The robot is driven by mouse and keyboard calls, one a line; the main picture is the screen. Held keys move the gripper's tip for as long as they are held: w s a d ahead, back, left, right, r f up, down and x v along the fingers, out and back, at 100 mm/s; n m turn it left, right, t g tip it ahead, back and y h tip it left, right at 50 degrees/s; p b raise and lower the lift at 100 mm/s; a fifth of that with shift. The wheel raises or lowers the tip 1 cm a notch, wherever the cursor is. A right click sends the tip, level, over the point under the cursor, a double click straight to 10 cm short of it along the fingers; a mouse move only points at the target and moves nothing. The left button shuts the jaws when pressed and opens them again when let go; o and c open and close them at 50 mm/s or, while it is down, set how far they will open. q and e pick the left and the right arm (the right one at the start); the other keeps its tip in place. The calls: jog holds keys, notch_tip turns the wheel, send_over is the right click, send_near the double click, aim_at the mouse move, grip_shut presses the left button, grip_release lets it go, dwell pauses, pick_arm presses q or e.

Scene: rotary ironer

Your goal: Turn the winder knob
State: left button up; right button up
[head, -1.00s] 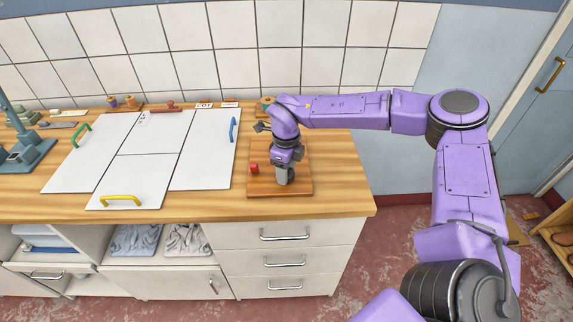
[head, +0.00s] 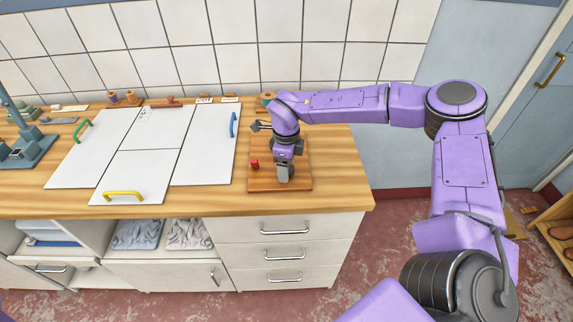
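A wooden board (head: 265,183) lies on the right end of the counter. A small red knob-like part (head: 255,164) stands on its left side. My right gripper (head: 285,176) points down over the middle of the board, just right of the red part. The gripper and wrist hide what is under them, so I cannot see whether the fingers are open, shut or around a knob. A dark fitting (head: 261,126) shows beside the wrist, behind the board. My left gripper is not in view.
White panels with a green handle (head: 84,130), a yellow handle (head: 124,195) and a blue handle (head: 233,124) lie left of the board. Spools stand along the tiled wall. Drawers (head: 286,251) are below the counter. Bare wood lies right of the board.

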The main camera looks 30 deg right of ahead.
notch_tip(320, 180, up, 11)
jog(key=b, duration=0.2)
jog(key=shift+f, duration=0.2)
jog(key=shift+s+d, duration=0.1)
jog(key=shift+s, duration=0.1)
dwell(0.4)
